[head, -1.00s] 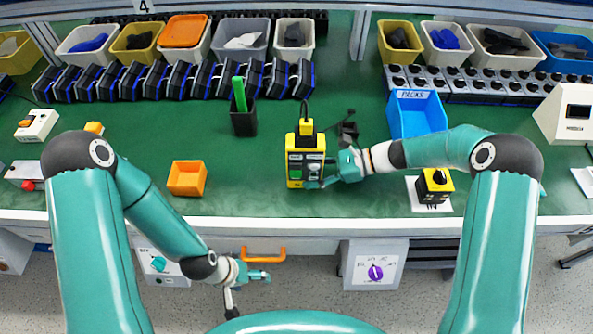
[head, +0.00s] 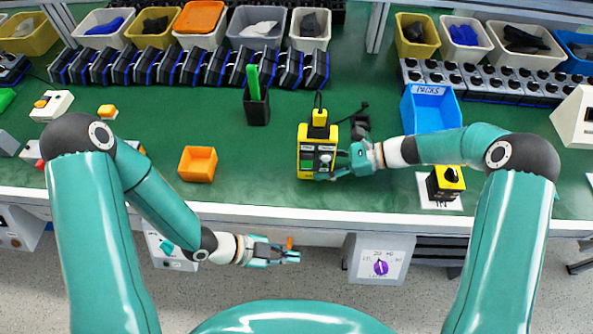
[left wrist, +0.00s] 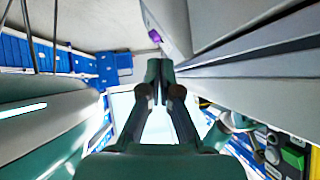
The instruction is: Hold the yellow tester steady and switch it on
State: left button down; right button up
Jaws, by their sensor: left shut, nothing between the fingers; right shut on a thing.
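The yellow tester (head: 304,160) is a yellow and black box on the green bench, with a grey front panel and a cable at its top. My right gripper (head: 338,166) is shut on the tester at its right side; its fingers cover part of the panel, so the exact contact is hard to see. My left gripper (head: 290,257) is shut and empty, in front of the bench edge and well short of the tester. In the left wrist view its two fingers (left wrist: 160,72) are together with nothing between them.
A box with a purple knob (head: 380,267) is below the bench edge, right of my left gripper. An orange bin (head: 198,164) stands left of the tester, a black cup (head: 256,108) behind it, a blue bin (head: 430,112) and a yellow-black switch box (head: 446,182) to the right.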

aim_at(307, 161)
pick_arm(q)
jog(key=s+a+r+m+g+h, duration=0.15)
jog(key=r+m, duration=0.25)
jog(key=m, duration=0.5)
jog(key=s+r+m+g+h, duration=0.2)
jog(key=s+r+m+g, duration=0.1)
jog(key=m, duration=0.5)
jog(key=w+a+r+n+t+h, duration=0.1)
jog(key=w+a+r+t, duration=0.1)
jog(key=w, duration=0.2)
jog(key=w+a+r+n+t+h, duration=0.1)
jog(key=w+a+r+t, duration=0.1)
jog(key=w, duration=0.3)
jog(key=w+a+r+n+t+h, duration=0.1)
jog(key=w+a+r+n+t, duration=0.1)
jog(key=w+a+r+t, duration=0.1)
jog(key=shift+w+a, duration=0.25)
jog(key=shift+w, duration=0.5)
jog(key=x, duration=1)
jog(key=shift+d+r, duration=0.15)
jog(key=w, duration=0.3)
jog(key=shift+w+f, duration=0.2)
jog(key=shift+f, duration=0.05)
jog(key=shift+w, duration=0.35)
